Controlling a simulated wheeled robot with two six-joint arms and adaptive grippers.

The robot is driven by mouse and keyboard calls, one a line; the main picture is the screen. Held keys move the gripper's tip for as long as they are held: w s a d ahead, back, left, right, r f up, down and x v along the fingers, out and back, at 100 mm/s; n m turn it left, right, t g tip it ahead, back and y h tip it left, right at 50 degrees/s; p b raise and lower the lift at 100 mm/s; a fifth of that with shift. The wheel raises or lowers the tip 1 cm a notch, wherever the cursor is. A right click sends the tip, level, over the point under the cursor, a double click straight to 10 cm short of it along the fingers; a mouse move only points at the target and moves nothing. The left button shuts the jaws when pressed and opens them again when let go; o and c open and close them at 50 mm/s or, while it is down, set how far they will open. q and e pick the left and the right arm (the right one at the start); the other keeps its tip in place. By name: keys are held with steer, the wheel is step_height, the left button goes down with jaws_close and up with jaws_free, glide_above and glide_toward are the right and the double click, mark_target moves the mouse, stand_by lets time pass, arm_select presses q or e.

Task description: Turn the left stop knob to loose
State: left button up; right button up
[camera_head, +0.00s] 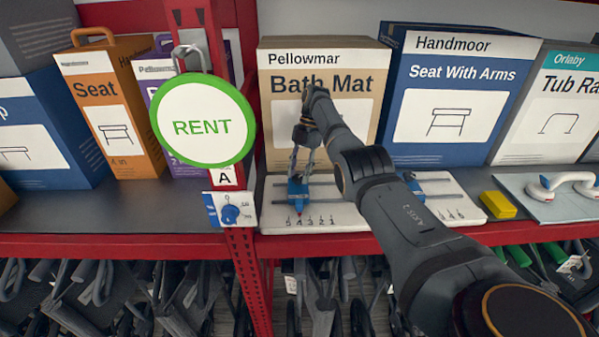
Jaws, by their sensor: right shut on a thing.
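The left stop (298,193) is a blue block with a red pointer on a white scale board (340,218) on the shelf. The board has printed numbers in front of the block. My right gripper (298,176) reaches down from above, with its fingers at the top of the left stop. It is shut on the stop's knob, which the fingers mostly hide, so its setting cannot be read. A second blue stop (413,184) sits to the right on the board, partly behind my right arm. My left gripper is not in view.
A blue dial (231,213) on a small plate is left of the board, under a round RENT sign (203,121). A Bath Mat box (270,110) stands close behind the gripper. A yellow block (498,205) and a white-handled item (562,186) are to the right.

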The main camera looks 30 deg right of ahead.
steer(key=o, duration=1.2)
steer(key=shift+w, duration=0.1)
